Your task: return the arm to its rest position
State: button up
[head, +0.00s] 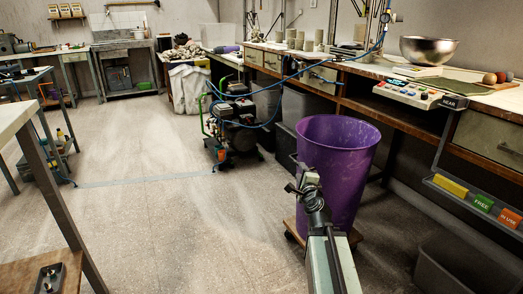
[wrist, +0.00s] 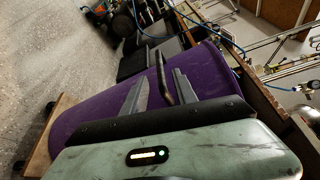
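My arm (head: 332,262) reaches up from the bottom of the head view. My gripper (head: 303,180) is at its end, in front of a purple bin as seen there. In the wrist view my gripper (wrist: 160,76) has its two grey fingers apart, with the purple bin (wrist: 92,122) behind them. A thin dark bar (wrist: 162,78) shows between the fingers, with gaps on both sides; I cannot tell what it belongs to. I see nothing clamped. Whether the gripper touches the bin cannot be told.
The purple bin (head: 338,150) stands on a wheeled wooden base beside the right-hand workbench (head: 400,112). A compressor (head: 235,128) with blue hose stands beyond it. A table (head: 18,118) is at the left. The floor (head: 165,215) between is mostly clear.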

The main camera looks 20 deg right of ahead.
jog(key=w+a+r+n+y+p, duration=0.1)
jog(key=w+a+r+y+p, duration=0.1)
jog(key=a+r+p, duration=0.4)
jog(key=s+a+f+n+g+y+p, duration=0.1)
jog(key=a+f+n+g+y+p, duration=0.15)
jog(key=a+n, duration=0.45)
jog(key=s+a+f+n+g+y+p, duration=0.1)
jog(key=a+n+g+y+p, duration=0.15)
jog(key=a, duration=0.85)
jog(key=s+a+f+n+g+p, duration=0.2)
jog(key=s+a+f+n+g, duration=0.2)
jog(key=s+f+n, duration=0.2)
jog(key=s+d+f+n+g+h, duration=0.2)
jog(key=s+d+f+n+g, duration=0.15)
jog(key=s, duration=0.35)
jog(key=s+d+f+n+g+h, duration=0.1)
jog(key=s+d+f+n+g, duration=0.2)
jog(key=s, duration=0.4)
notch_tip(320, 180, up, 39)
jog(key=a+g+p, duration=0.1)
jog(key=p, duration=3.6)
jog(key=shift+f, duration=0.2)
